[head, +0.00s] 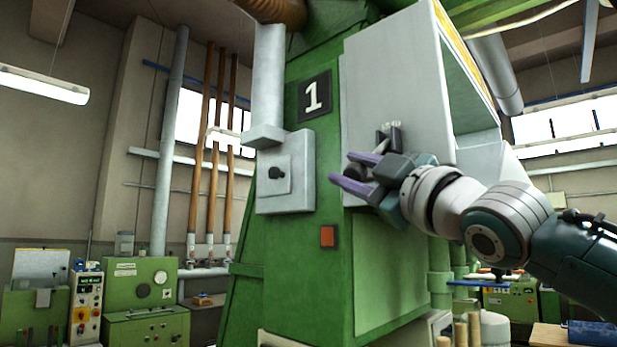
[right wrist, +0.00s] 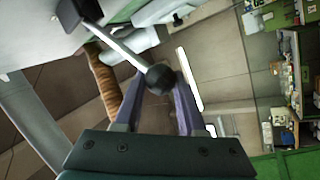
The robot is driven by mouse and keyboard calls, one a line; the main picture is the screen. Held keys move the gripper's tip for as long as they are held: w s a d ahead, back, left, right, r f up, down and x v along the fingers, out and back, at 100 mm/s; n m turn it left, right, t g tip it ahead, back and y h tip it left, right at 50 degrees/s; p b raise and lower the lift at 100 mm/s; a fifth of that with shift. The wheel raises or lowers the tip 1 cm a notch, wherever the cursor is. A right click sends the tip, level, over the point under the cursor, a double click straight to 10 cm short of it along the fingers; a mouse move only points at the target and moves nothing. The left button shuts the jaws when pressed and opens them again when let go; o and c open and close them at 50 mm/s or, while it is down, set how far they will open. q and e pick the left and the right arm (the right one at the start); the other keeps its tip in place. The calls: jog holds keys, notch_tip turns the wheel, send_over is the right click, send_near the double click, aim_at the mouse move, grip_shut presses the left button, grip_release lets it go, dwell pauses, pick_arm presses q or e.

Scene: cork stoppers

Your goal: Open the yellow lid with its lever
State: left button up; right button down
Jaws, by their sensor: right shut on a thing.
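The lever shows in the right wrist view as a pale metal rod (right wrist: 122,46) ending in a black ball knob (right wrist: 160,80). My right gripper (right wrist: 160,76) is shut on the knob, with one purple finger on each side of it. In the head view my right gripper (head: 350,168) is at the front of the big light grey housing, below a dark lever mount (head: 389,132); the fingers partly hide the knob. A yellow surface (head: 463,42) shows only as a narrow slanted strip along the housing's upper right edge. My left gripper is out of view.
The green machine (head: 300,240) marked "1" carries a grey switch box (head: 286,172) left of my gripper and a red-orange button (head: 328,236) below. Green cabinets (head: 140,285) stand at the lower left. Open air lies left of the machine.

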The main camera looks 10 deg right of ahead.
jog(key=c, duration=0.5)
grip_release()
jog(key=shift+w+d+f+h, duration=0.3)
jog(key=shift+d+f+h, duration=0.1)
jog(key=shift+d+f, duration=0.15)
jog(key=shift+s+f, duration=0.15)
jog(key=b+v, duration=0.6)
jog(key=v, duration=0.3)
jog(key=shift+s+r, duration=0.2)
jog(key=shift+s, duration=0.15)
